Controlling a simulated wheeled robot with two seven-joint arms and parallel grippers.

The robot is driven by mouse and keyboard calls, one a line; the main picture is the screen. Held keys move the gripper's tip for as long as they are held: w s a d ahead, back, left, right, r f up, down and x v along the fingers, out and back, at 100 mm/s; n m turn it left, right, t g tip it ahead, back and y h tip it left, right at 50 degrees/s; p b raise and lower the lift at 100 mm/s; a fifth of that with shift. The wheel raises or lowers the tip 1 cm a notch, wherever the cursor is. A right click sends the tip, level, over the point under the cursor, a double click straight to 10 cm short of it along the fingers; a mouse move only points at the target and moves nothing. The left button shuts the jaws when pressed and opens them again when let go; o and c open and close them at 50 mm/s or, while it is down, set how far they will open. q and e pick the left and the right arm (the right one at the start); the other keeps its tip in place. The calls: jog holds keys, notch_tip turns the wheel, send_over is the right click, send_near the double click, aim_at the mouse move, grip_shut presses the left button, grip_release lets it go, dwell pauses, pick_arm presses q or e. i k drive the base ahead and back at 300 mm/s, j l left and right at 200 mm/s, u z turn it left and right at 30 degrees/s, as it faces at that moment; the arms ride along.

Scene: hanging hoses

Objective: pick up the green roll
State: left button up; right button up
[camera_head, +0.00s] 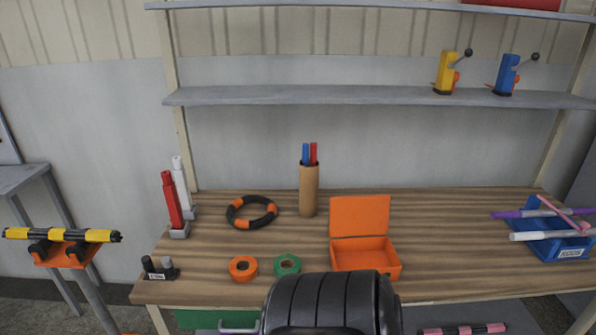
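The green roll (287,258) lies flat on the wooden workbench (213,260), near its front edge. It is a ring with a hole in the middle. An orange roll (243,260) lies to its left, a little apart. The open orange box (360,218) stands to its right. Neither of my grippers shows in the head view, so I cannot see whether they are open or shut.
A large dark ribbed shape covers the bench's front middle, close to the green roll. A black and orange ring (235,218), a cardboard tube (309,190) and a blue bin (560,246) stand around. A shelf (350,97) hangs above. The bench's middle right is clear.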

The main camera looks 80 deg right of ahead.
aim_at(293, 262)
jog(key=z, duration=2.4)
jog(key=j+z, duration=0.25)
jog(key=z, duration=0.15)
jog(key=j+z, duration=0.55)
jog(key=z, duration=0.25)
jog(key=k+j+z, duration=0.1)
jog(key=j+z, duration=0.15)
jog(key=z, duration=0.2)
